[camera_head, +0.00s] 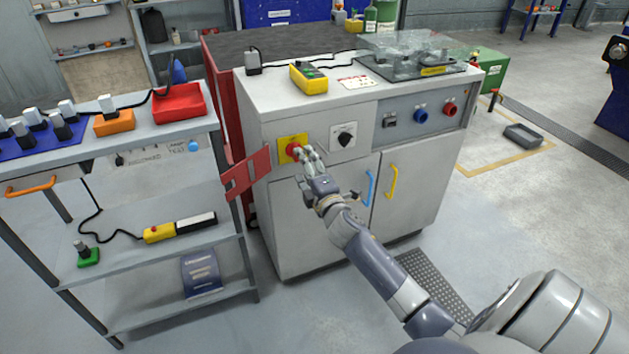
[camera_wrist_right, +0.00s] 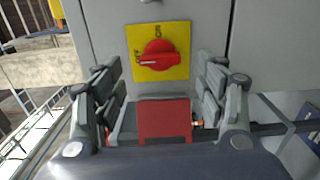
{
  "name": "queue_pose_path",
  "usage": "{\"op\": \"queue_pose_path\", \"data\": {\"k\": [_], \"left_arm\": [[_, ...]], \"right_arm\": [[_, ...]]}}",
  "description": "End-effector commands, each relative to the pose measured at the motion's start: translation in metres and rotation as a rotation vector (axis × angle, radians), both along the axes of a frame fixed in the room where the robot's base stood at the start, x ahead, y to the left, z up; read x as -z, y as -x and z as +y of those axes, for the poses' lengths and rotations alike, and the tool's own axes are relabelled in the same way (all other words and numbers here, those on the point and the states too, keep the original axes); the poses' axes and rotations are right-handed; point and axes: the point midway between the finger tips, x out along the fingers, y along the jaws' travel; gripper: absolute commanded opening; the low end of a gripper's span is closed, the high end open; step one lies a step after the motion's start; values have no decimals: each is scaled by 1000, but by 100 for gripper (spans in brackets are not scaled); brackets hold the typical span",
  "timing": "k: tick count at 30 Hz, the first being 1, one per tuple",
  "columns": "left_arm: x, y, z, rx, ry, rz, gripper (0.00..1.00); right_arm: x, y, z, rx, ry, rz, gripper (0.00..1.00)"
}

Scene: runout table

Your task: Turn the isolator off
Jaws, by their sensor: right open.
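The isolator is a red rotary knob (camera_head: 292,149) on a yellow plate (camera_head: 284,142) on the cabinet's front. In the wrist view the knob (camera_wrist_right: 161,54) is upper centre, and its white mark points left on the plate (camera_wrist_right: 180,28). Small labels lie at the plate's top and left. My right gripper (camera_head: 306,154) is in front of the cabinet, close to the knob. In the wrist view the right gripper (camera_wrist_right: 160,88) is open, with a finger group on each side and the knob ahead between them; I see no grip on it. My left gripper is out of view.
A black selector switch (camera_head: 345,137) is right of the isolator. Blue (camera_head: 369,188) and yellow (camera_head: 391,181) door handles are below. A red bracket (camera_head: 247,173) juts out left of the cabinet, beside the shelf unit (camera_head: 180,246). A yellow pendant box (camera_head: 309,79) lies on top.

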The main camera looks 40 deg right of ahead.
Motion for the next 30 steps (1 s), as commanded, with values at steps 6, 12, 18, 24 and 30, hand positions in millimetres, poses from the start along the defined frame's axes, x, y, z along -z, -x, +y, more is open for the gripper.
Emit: {"op": "queue_pose_path", "data": {"k": [6,12,18,24,30], "left_arm": [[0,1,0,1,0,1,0],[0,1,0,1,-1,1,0],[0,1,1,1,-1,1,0],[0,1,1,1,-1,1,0],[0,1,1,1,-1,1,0]], "right_arm": [[1,41,10,-1,-1,2,66],[0,64,16,-1,-2,1,66],[-1,72,17,0,-1,-1,66],[-1,72,17,0,-1,-1,66],[-1,71,18,0,-1,-1,66]]}}
